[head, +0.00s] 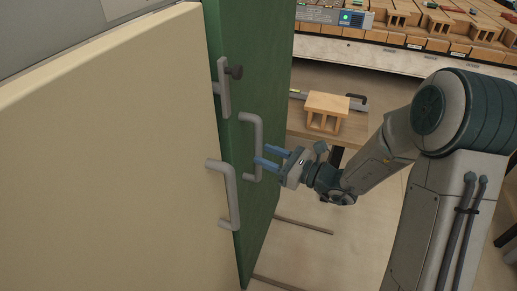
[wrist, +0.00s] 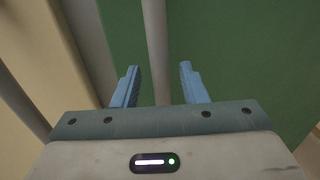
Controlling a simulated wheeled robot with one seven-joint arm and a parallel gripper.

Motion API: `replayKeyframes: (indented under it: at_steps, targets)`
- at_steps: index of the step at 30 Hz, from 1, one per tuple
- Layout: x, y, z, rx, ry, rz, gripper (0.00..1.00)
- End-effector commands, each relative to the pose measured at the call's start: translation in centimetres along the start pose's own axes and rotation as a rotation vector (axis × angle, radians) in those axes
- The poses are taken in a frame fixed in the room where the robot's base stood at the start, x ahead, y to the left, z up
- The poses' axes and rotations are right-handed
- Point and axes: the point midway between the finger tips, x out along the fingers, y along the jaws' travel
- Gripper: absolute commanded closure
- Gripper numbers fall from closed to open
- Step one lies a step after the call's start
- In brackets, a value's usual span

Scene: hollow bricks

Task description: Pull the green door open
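The green door (head: 265,70) stands upright in the middle of the head view and fills much of the wrist view (wrist: 230,50). A grey bar handle (head: 258,135) is fixed on its face. My gripper (head: 269,157) is at the lower part of this handle, with its blue fingers pointing left toward the door. In the wrist view the fingers (wrist: 158,85) are apart and the handle bar (wrist: 156,40) runs up between them. No contact with either finger shows. The lower end of the bar is hidden behind the gripper body.
A cream panel (head: 110,150) with a grey handle (head: 231,195) stands at the left. A small wooden stool-like block (head: 327,105) sits on a bench behind my gripper. Shelves of bricks (head: 420,30) are at the back.

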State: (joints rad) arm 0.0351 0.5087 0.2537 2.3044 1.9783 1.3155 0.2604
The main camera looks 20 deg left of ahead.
Motion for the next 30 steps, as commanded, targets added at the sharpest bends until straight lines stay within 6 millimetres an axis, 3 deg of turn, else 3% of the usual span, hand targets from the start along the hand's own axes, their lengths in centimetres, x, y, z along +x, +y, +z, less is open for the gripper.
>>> replayKeyframes:
  at_steps: [6, 17, 18, 22, 30]
  targets:
    - [2.7, 0.0, 0.1, -0.001, 0.000, 0.001, 0.61]
    - [3.3, 0.0, 0.0, -0.001, 0.000, 0.000, 0.61]
    - [3.3, 0.0, 0.0, -0.001, 0.000, 0.000, 0.64]
    - [3.3, 0.0, 0.0, -0.001, 0.000, 0.000, 1.00]
    - [3.1, 0.0, 0.0, -0.001, 0.001, 0.008, 1.00]
